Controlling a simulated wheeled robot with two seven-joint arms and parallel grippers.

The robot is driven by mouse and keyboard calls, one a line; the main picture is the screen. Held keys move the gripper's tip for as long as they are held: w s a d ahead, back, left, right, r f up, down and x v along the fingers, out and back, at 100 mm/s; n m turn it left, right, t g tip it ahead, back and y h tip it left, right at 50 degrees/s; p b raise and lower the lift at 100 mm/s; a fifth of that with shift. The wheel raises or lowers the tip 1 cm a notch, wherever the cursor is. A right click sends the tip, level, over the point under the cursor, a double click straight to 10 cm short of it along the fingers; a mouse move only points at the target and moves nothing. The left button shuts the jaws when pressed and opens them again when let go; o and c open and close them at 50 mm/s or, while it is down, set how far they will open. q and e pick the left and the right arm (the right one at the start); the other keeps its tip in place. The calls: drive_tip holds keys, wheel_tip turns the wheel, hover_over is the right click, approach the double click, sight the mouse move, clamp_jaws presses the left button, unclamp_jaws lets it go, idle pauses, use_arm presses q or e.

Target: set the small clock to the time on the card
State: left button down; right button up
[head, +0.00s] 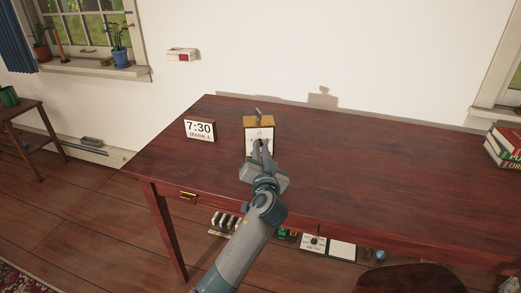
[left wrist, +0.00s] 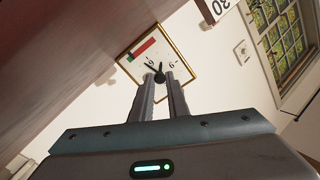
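The card (head: 200,131) stands at the back left of the table and reads 7:30, with MARK 4 below. The small clock (head: 251,146), with a white face and a wooden top, stands to its right. In the left wrist view the clock face (left wrist: 178,50) looks tilted, with a red and green patch and dark hands that meet at a dark central knob (left wrist: 159,77). My left gripper (head: 259,149) is at the clock front and hides part of its face. Its fingertips (left wrist: 160,80) stand slightly apart on either side of the knob; whether they press on it is unclear. My right gripper is out of view.
The dark red table (head: 360,170) is clear to the right of the clock, up to a stack of books (head: 505,146). A dark chair (head: 415,280) is at the front right. Several small items lie below the table's front edge, including a blue ball (head: 380,255).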

use_arm(q)
drive_tip(key=shift+m+p, duration=0.45)
drive_tip(key=shift+m, duration=0.05)
drive_tip(key=shift+r+m, duration=0.1)
drive_tip(key=shift+m, duration=0.3)
drive_tip(key=shift+m+p, duration=0.5)
drive_tip(key=shift+m, duration=0.2)
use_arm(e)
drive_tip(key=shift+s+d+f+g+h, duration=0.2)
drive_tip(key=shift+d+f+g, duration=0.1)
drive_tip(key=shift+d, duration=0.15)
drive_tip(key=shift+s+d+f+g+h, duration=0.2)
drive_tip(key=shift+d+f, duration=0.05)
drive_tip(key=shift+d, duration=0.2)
use_arm(q)
drive_tip(key=c, duration=1.7)
unclamp_jaws()
drive_tip(key=shift+f, duration=0.2)
